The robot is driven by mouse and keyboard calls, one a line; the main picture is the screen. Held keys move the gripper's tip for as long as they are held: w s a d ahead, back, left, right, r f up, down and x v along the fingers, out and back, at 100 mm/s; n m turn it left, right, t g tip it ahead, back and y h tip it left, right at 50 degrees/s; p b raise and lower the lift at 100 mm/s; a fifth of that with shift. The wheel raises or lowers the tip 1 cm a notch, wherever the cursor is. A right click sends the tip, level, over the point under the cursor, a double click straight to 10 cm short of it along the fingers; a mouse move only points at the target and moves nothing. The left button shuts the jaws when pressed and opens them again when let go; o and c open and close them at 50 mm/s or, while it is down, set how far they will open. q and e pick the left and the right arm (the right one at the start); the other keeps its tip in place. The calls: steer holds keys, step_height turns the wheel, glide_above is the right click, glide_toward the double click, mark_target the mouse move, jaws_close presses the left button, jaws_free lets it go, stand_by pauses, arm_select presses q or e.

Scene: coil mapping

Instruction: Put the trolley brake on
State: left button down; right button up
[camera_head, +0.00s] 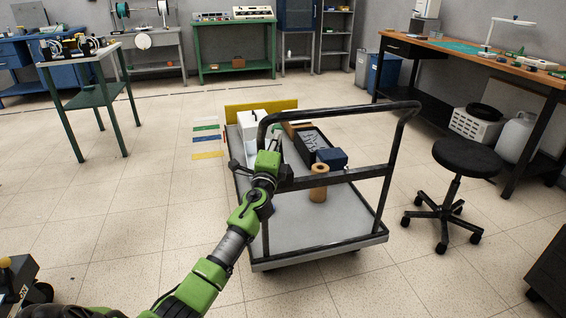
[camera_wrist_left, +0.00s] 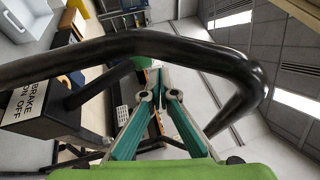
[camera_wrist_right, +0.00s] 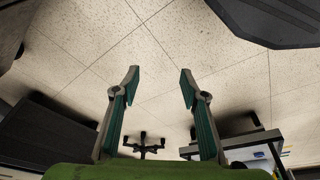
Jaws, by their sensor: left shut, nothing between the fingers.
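The trolley (camera_head: 325,228) stands in mid-floor with its black tube handle (camera_head: 345,112) towards me. In the left wrist view, a dark brake box (camera_wrist_left: 62,122) carries a white label (camera_wrist_left: 28,102) reading "BRAKE ON OFF". A dark lever (camera_wrist_left: 92,88) slants from the box towards a green end (camera_wrist_left: 139,62) behind the handle tube. My left gripper (camera_head: 275,132) is at the handle's left side, shut and empty; its fingertips (camera_wrist_left: 160,94) show close to the tube. I cannot tell whether they touch the lever. My right gripper (camera_wrist_right: 160,78) is open and empty above the floor.
The floor left of the trolley is mostly clear.

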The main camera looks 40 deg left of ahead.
mark_target(273, 131)
arm_select(q)
steer(key=shift+n+g, duration=0.4)
steer(key=shift+g, duration=0.3)
steer(key=shift+w+a+r+p, duration=0.1)
steer(key=shift+w+a+p, duration=0.65)
steer(key=shift+p, duration=0.3)
steer(key=shift+w+a+r+p, duration=0.1)
steer(key=shift+w+a+p, duration=0.4)
steer(key=shift+a+p, duration=0.45)
arm_select(e)
steer(key=s+f, duration=0.5)
steer(key=f, duration=0.7)
steer(key=shift+s+d+f+g, duration=0.15)
steer(key=shift+d+f+g, duration=0.05)
steer(key=shift+d+g, duration=0.2)
arm_select(q)
steer(key=shift+d, duration=0.1)
arm_select(e)
steer(key=shift+a, duration=0.1)
arm_select(q)
steer(key=shift+s+d+f+h, duration=0.2)
steer(key=shift+s+f+h, duration=0.1)
steer(key=shift+s, duration=0.15)
steer(key=r+v, duration=0.1)
steer(key=v, duration=1)
steer(key=shift+f, duration=0.45)
steer(key=shift+d, duration=0.15)
